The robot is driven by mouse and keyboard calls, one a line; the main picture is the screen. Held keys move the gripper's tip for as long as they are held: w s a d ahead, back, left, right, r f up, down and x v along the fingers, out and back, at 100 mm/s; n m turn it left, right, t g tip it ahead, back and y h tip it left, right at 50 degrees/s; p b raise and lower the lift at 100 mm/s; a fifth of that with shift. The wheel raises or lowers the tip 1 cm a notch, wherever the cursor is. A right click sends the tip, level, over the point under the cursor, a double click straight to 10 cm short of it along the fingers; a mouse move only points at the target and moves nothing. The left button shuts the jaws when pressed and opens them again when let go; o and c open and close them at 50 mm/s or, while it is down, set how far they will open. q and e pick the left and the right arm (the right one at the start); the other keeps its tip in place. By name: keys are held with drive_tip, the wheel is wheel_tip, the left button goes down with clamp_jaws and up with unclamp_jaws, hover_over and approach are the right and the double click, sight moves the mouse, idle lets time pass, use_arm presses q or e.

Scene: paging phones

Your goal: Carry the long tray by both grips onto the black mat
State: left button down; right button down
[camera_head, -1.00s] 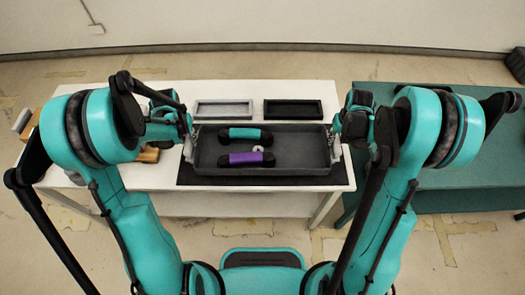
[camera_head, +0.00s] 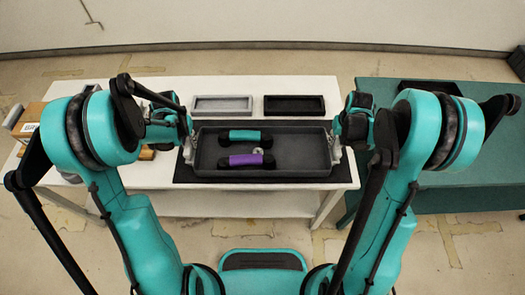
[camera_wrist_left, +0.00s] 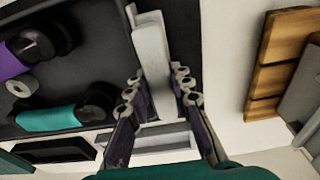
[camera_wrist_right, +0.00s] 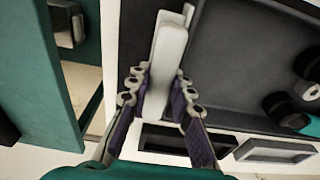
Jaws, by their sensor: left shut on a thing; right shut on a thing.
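The long dark grey tray (camera_head: 300,150) is level between my grippers, over the black mat (camera_head: 182,172). Mat shows past its sides and front edge; whether the tray touches it I cannot tell. A teal handset (camera_head: 245,136), a purple handset (camera_head: 246,160) and a small pale ring (camera_head: 258,151) lie in the tray. My left gripper (camera_head: 187,145) is shut on the tray's left grip, a pale bar (camera_wrist_left: 150,50) between its fingers. My right gripper (camera_head: 336,145) is shut on the right grip, a pale bar (camera_wrist_right: 165,65) in the right wrist view.
A light grey small tray (camera_head: 222,105) and a black small tray (camera_head: 294,106) stand behind on the white table (camera_head: 150,180). Wooden and boxed items (camera_wrist_left: 280,60) sit left of the mat. A teal table (camera_head: 450,185) stands to the right.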

use_arm(q)
drive_tip(key=c, duration=1.3)
unclamp_jaws()
drive_tip(key=shift+f, duration=0.15)
drive_tip(key=shift+c, duration=0.2)
use_arm(e)
drive_tip(key=c, duration=1.3)
unclamp_jaws()
drive_tip(key=shift+f, duration=0.15)
drive_tip(key=shift+c, duration=0.2)
use_arm(q)
wheel_tip(320, 180, up, 12)
drive_tip(key=s, duration=0.1)
drive_tip(key=shift+s, duration=0.25)
use_arm(e)
wheel_tip(320, 180, up, 12)
drive_tip(key=s, duration=0.1)
drive_tip(key=shift+s, duration=0.25)
